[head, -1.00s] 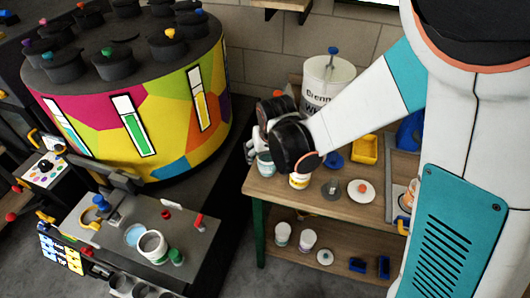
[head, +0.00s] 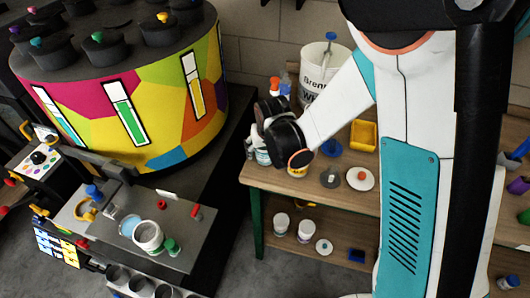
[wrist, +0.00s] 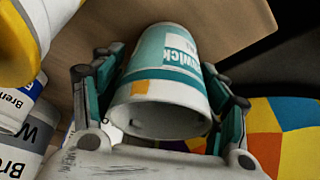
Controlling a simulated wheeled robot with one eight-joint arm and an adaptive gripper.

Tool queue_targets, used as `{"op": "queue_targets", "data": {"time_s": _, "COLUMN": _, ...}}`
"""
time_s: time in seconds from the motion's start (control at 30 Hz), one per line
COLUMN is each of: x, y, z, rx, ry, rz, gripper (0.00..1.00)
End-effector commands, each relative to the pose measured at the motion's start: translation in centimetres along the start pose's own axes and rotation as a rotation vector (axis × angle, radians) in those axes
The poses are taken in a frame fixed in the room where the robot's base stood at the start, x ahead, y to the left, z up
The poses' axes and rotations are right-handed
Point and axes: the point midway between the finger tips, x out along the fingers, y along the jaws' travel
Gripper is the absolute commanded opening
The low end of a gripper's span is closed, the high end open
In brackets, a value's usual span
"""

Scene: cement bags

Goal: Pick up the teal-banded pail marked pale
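A white pail with a teal band (wrist: 176,58) fills the middle of the wrist view; its label shows "wick" in part. Its wide end faces the camera, and an orange patch sits on its side. In the head view the pail (head: 262,157) stands at the left end of the wooden table (head: 320,191), partly hidden by my gripper. My gripper (wrist: 162,62) has one finger on each side of the pail, very close to its wall. I cannot tell whether the fingers press on it. The word "pale" is not readable.
A yellow-banded pail (head: 297,171) stands close to the right. Lids (head: 360,179), a yellow bin (head: 363,135) and a large white bucket (head: 324,70) share the table. Two pails (head: 281,224) (head: 306,230) stand on the lower shelf. A colourful drum machine (head: 130,95) stands left.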

Motion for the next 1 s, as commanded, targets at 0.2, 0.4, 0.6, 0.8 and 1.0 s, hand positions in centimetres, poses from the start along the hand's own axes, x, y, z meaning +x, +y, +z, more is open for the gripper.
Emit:
{"op": "queue_targets", "data": {"time_s": 0.2, "x": 0.0, "y": 0.0, "z": 0.0, "rx": 0.0, "ry": 0.0, "rz": 0.0, "gripper": 0.22}}
{"op": "queue_targets", "data": {"time_s": 0.4, "x": 0.0, "y": 0.0, "z": 0.0, "rx": 0.0, "ry": 0.0, "rz": 0.0, "gripper": 0.17}}
{"op": "queue_targets", "data": {"time_s": 0.6, "x": -0.3, "y": 0.0, "z": -0.1, "rx": 0.0, "ry": 0.0, "rz": 0.0, "gripper": 0.17}}
{"op": "queue_targets", "data": {"time_s": 0.8, "x": -1.8, "y": 0.0, "z": -0.8, "rx": 0.0, "ry": 0.0, "rz": 0.0, "gripper": 0.17}}
{"op": "queue_targets", "data": {"time_s": 1.0, "x": -5.3, "y": 0.0, "z": -2.2, "rx": 0.0, "ry": 0.0, "rz": 0.0, "gripper": 0.16}}
